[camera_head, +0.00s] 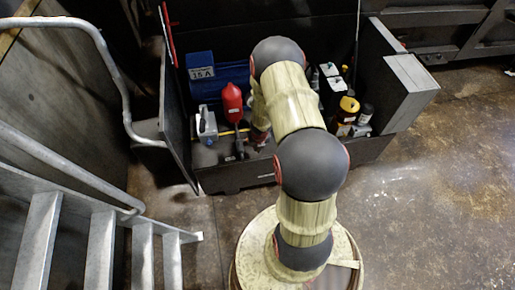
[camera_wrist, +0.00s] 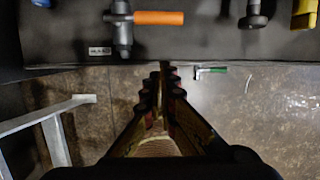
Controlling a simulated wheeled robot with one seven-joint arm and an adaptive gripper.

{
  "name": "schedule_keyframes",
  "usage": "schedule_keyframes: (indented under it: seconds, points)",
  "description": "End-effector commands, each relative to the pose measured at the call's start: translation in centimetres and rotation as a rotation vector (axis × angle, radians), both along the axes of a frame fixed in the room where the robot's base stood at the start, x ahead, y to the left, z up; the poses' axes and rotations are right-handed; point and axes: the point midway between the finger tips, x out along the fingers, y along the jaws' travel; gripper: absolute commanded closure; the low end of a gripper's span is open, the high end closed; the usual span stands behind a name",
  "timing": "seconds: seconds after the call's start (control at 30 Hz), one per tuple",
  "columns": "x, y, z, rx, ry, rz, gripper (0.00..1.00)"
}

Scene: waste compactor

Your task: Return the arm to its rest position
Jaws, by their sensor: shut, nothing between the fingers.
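My gripper (camera_wrist: 164,72) shows in the wrist view with its two fingers converging to a closed tip and nothing held. Its tip appears over the lower front edge of a dark open cabinet (camera_head: 240,180). In the head view my arm arches forward to the cabinet opening, and the arm hides most of the gripper. In the wrist view, an orange handle (camera_wrist: 158,18) on a grey fitting lies just beyond the fingertips, apart from them.
The cabinet holds a blue box (camera_head: 203,88), a red item (camera_head: 232,103) and a yellow one (camera_head: 347,110). Its grey-edged door (camera_head: 410,88) stands open at right. Metal stairs (camera_head: 98,245) and a handrail (camera_head: 110,60) are at left. Floor at right is clear.

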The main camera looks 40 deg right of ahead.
Motion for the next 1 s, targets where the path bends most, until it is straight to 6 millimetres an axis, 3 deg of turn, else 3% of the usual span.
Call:
schedule_keyframes:
  seconds: [0.1,0.3,0.73,0.87,1.0]
  points:
    - [-0.4,0.3,2.5,-0.001,-0.002,0.000,1.00]
    - [-0.8,0.6,4.3,0.000,-0.001,0.000,1.00]
    - [-1.0,0.6,4.5,0.006,-0.003,-0.033,1.00]
    - [-1.6,-0.6,4.6,-0.005,-0.007,-0.198,1.00]
    - [-5.5,-1.9,4.5,-0.025,0.010,-0.616,1.00]
